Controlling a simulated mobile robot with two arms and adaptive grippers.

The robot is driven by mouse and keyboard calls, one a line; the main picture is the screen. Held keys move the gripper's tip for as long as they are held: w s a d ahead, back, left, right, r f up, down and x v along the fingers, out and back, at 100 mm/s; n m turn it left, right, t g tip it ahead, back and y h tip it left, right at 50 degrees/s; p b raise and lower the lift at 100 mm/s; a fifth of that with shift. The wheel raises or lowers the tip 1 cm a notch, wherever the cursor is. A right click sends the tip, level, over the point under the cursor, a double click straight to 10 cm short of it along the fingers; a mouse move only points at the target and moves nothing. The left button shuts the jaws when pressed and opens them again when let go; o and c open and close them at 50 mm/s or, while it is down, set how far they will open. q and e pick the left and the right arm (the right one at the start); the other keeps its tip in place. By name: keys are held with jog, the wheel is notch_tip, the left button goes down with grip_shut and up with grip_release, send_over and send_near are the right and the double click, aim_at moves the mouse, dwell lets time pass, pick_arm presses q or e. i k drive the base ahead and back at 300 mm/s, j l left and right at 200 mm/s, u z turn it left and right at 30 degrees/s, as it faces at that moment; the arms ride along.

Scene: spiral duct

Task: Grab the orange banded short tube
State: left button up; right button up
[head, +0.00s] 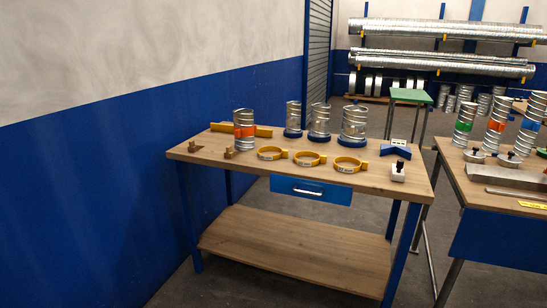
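A short silver spiral tube with an orange band (244,131) stands upright on the wooden workbench (215,152), towards its left end. Another, taller-looking silver tube with an orange band (495,127) stands on the second table at the right. Neither of my grippers shows in the head view.
Yellow ring clamps (308,159) lie along the bench front. A blue wall (120,190) is at left; floor shows between the tables.

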aim_at(244, 128)
jog(key=i+u, duration=0.3)
jog(key=i+l+u, duration=0.25)
jog(key=i, duration=0.25)
jog(key=i+l+u, duration=0.3)
jog(key=i+j, duration=0.05)
jog(key=i, duration=0.05)
